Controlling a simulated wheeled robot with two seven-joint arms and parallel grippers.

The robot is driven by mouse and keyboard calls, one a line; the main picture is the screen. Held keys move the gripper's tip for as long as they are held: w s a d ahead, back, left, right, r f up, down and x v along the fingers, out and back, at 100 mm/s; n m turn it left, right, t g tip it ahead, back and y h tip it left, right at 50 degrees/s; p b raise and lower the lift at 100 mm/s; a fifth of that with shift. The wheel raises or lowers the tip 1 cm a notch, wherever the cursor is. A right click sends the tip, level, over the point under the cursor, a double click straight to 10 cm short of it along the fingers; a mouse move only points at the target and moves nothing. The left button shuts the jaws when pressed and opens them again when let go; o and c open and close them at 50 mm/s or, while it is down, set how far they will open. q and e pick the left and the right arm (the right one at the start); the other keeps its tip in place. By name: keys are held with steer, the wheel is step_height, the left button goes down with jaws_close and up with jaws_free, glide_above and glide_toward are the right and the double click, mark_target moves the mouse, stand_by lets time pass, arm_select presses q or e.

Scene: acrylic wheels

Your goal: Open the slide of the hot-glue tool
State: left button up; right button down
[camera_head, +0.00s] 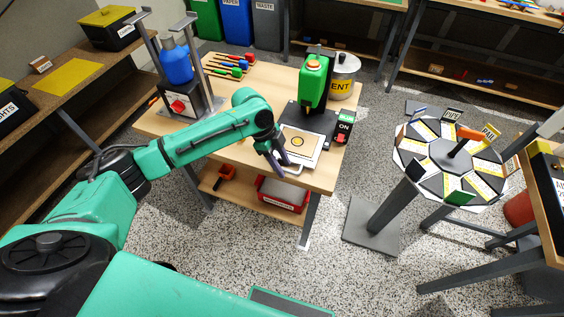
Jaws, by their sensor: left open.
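The hot-glue tool stands on the wooden table, with a green upright head (314,82) over a black base (308,119). Its slide (313,159) is a pale plate at the front of the base, with a tan square and a dark ring on top. A light handle lies at the slide's front edge. My left gripper (279,160) is open, pointing down at the front left of the slide, close to the handle. I cannot tell whether its fingers touch or surround the handle. My right gripper is not in view.
An ON sign with a red switch (341,138) stands right of the base. A yellow-labelled pot (343,77) is behind. A round carousel (420,154) stands to the right, across clear floor.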

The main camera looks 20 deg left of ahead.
arm_select(q)
jaws_close()
steer(key=shift+r, duration=0.1)
stand_by(1.2)
